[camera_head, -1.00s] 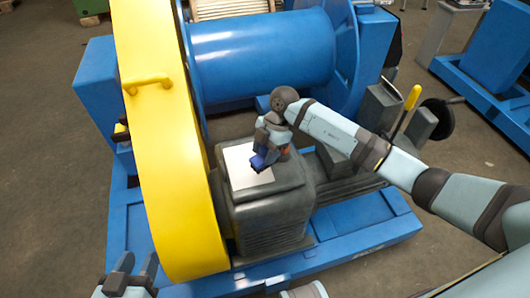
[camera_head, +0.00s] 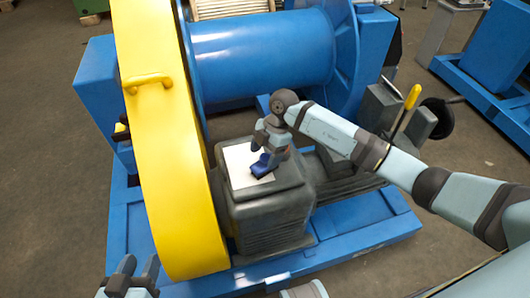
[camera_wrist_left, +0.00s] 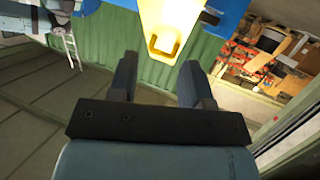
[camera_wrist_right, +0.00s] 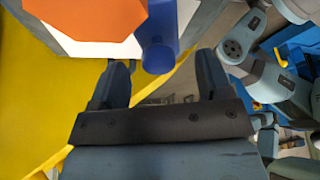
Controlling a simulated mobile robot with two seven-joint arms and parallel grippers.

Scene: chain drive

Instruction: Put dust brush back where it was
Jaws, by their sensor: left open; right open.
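The blue dust brush (camera_head: 262,165) lies on a white sheet (camera_head: 239,172) on top of a grey housing (camera_head: 266,207). My right gripper (camera_head: 269,150) is open, right above the brush and close to it. In the right wrist view a blue part of the brush (camera_wrist_right: 158,45) shows just beyond and between the spread fingertips; I cannot tell if they touch it. My left gripper (camera_head: 132,268) is open and empty at the bottom left, well away from the brush. The left wrist view shows its spread fingers with nothing between them (camera_wrist_left: 157,72).
A tall yellow chain guard (camera_head: 160,150) with a handle stands left of the housing. A blue drum (camera_head: 262,55) lies behind it. A yellow-handled lever (camera_head: 412,97) stands to the right. The blue base frame (camera_head: 375,235) surrounds the housing. Open floor lies in front.

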